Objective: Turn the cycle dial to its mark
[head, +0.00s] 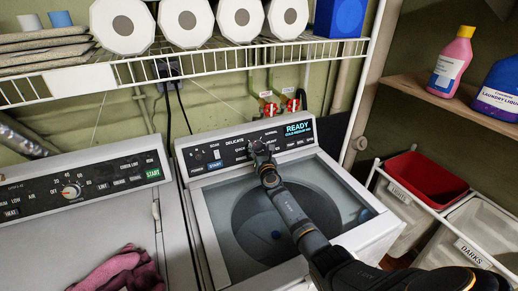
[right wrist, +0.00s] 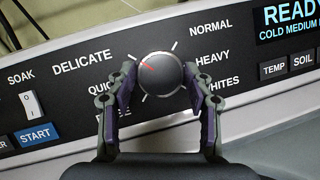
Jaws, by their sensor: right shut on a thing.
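The cycle dial (right wrist: 163,76) is a round dark grey knob with a silver rim on the washer's black control panel (right wrist: 75,95). Its red pointer line points up and left, toward the DELICATE side. Printed marks around it read DELICATE, NORMAL, HEAVY and others partly covered by the fingers. My right gripper (right wrist: 160,71) is shut on the dial, one finger on each side. In the head view, my right gripper (head: 262,154) reaches the panel and hides most of the dial. My left gripper is not in view.
The washer's lid (head: 225,220) is closed below the panel. A dryer (head: 90,225) with a pink glove (head: 120,272) stands to the left. A wire shelf (head: 200,62) with paper rolls hangs above. A red bin (head: 425,178) is at the right.

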